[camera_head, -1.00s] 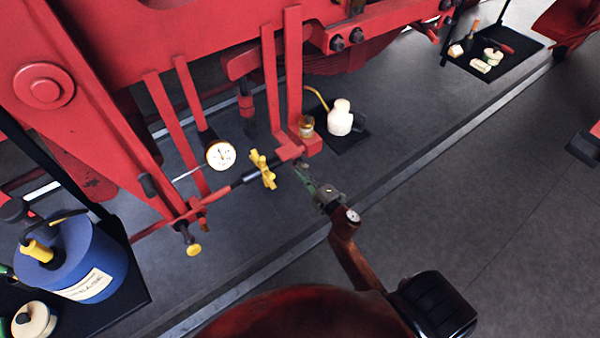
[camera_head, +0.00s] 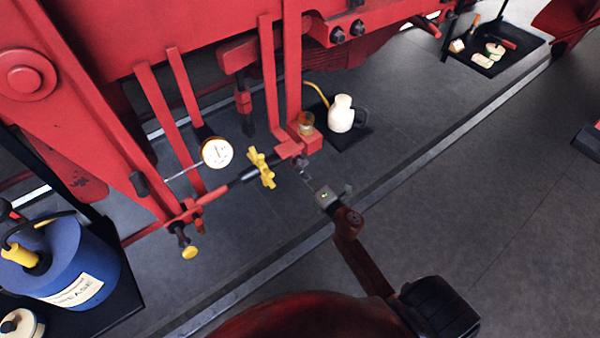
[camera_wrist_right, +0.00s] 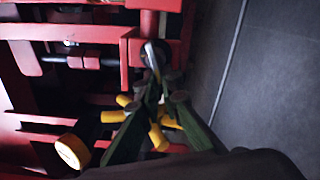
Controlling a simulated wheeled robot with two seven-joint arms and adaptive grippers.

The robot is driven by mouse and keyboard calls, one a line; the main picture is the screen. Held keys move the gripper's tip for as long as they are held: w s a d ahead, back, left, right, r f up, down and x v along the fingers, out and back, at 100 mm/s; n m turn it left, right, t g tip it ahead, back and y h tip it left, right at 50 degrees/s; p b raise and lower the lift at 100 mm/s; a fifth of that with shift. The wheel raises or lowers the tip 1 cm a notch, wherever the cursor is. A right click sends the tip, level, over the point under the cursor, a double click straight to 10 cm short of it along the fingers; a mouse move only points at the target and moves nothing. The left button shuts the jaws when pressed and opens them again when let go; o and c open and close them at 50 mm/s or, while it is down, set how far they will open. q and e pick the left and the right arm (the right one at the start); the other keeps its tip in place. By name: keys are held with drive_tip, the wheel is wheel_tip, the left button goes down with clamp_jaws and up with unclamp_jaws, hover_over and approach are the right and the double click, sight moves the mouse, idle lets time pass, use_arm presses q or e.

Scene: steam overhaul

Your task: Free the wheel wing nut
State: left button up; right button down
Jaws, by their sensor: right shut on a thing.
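My right gripper (camera_head: 304,172) reaches from the lower right to the end of the red and black rod, beside a red bracket foot. In the right wrist view its green fingers (camera_wrist_right: 156,84) come together on a small grey metal piece (camera_wrist_right: 151,57), which looks like the wing nut; the fingers hide part of it. In the head view this piece (camera_head: 300,161) is small and dark. A yellow star-shaped handle (camera_head: 262,168) sits on the rod just left of the fingers and shows behind them in the wrist view (camera_wrist_right: 157,137). My left gripper is not in view.
A white oil can (camera_head: 341,114) stands behind the gripper. A blue grease drum (camera_head: 70,262) is at lower left.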

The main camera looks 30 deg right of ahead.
drive_tip(key=shift+d, duration=0.25)
drive_tip(key=c, duration=2.1)
unclamp_jaws()
drive_tip(key=shift+a, duration=0.1)
drive_tip(key=s, duration=0.8)
drive_tip(key=s+d, duration=0.1)
drive_tip(key=s, duration=0.3)
